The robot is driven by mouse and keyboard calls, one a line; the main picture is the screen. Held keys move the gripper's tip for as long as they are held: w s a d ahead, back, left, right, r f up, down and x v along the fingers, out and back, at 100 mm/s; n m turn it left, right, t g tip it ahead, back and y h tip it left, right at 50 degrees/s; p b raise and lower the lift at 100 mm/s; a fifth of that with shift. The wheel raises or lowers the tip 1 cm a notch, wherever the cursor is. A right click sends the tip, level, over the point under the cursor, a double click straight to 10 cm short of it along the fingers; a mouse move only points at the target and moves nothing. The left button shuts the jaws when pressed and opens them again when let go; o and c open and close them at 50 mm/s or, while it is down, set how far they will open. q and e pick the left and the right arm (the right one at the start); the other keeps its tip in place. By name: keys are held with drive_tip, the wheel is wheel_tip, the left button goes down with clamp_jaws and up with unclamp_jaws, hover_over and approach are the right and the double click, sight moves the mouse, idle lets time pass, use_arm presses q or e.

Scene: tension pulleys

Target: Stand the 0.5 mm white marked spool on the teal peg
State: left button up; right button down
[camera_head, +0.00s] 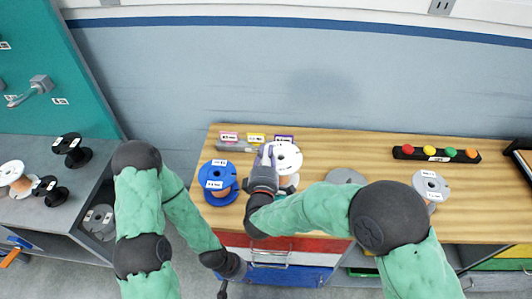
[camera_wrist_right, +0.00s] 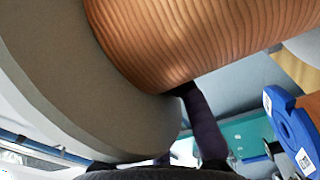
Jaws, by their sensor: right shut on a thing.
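My right gripper (camera_head: 266,160) is shut on a white spool (camera_head: 287,157) with copper-coloured winding, above the wooden bench. In the right wrist view the held spool's winding (camera_wrist_right: 190,35) and pale flange (camera_wrist_right: 60,75) fill the upper left, close to the camera. No size mark on it is readable. My left gripper (camera_head: 224,284) hangs low in front of the drawers; its fingers are too unclear to tell. A teal panel (camera_head: 75,75) at the left carries a grey peg-like fitting (camera_head: 40,86) and small labels. I cannot make out a teal-coloured peg.
A blue spool (camera_head: 217,176) stands left of my right gripper. A grey spool (camera_head: 345,177) and a white-labelled spool (camera_head: 431,186) stand to the right. A black strip (camera_head: 437,154) with coloured knobs lies behind. Black spools (camera_head: 72,150) sit on the left grey counter (camera_head: 25,150).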

drive_tip(key=shift+f, duration=0.15)
drive_tip(key=shift+f+b, duration=0.4)
drive_tip(key=shift+f, duration=0.3)
drive_tip(key=shift+f, duration=0.5)
idle(0.5)
drive_tip(key=shift+f+b, duration=0.55)
drive_tip(key=shift+f, duration=0.45)
drive_tip(key=shift+f, duration=0.4)
drive_tip(key=shift+f, duration=0.1)
idle(0.6)
drive_tip(key=shift+f+b, duration=0.3)
drive_tip(key=shift+f, duration=0.15)
